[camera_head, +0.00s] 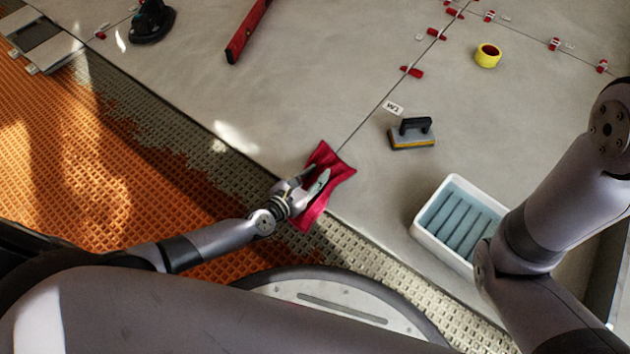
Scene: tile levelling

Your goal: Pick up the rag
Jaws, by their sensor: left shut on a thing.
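The rag (339,170) is a dark red cloth. It lies at the near edge of the grey tiles, partly over the strip of bare mortar. My left gripper (318,181) is over the middle of the rag and shut on it. The gripper hides part of the cloth. I cannot tell whether the rag is lifted off the floor. My right arm comes in at the right, but its gripper is out of the picture.
A white tub (421,227) with blue rollers stands at the right. A black-handled float (412,134) and a yellow tape roll (488,55) lie beyond. A red level (247,33), a black tool (151,22) and red clips (412,72) lie farther off. Orange matting (90,200) covers the left.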

